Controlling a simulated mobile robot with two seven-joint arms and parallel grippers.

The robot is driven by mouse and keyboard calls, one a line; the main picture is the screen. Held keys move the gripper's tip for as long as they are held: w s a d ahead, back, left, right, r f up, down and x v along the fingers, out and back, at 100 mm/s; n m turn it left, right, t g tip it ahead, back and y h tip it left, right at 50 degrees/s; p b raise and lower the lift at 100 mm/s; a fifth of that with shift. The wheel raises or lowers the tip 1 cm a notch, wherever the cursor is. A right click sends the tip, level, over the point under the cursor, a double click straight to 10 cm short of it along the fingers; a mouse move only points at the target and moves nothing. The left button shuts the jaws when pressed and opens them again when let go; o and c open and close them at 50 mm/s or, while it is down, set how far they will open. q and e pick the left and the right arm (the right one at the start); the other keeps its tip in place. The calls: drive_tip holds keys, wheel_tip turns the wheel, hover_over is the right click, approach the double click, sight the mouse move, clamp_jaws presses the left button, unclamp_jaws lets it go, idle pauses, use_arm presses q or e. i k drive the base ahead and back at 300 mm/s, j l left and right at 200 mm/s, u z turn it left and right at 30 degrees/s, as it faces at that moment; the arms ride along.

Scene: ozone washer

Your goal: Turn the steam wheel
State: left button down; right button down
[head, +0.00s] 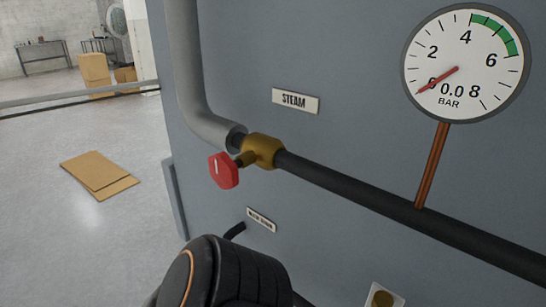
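The steam wheel (223,170) is a small red handwheel with a white mark. It sits on the stem of a brass valve (263,151) in the pipe line on the grey panel. A STEAM label (296,101) is above and to its right. Neither gripper's fingers are in view.
A grey pipe (188,70) comes down to the valve, and a black pipe (365,194) runs right from it. A second label (261,219) is below. Flat cardboard (98,175) lies on the floor at left. Boxes (95,74) and a table (41,55) stand far back.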

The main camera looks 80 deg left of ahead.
sight(224, 171)
drive_tip(key=u, duration=0.45)
drive_tip(key=j+u, duration=0.1)
drive_tip(key=u, duration=0.8)
drive_tip(key=j+u, duration=0.1)
drive_tip(key=u, duration=0.8)
drive_tip(key=i+u, duration=0.1)
drive_tip(key=u, duration=0.3)
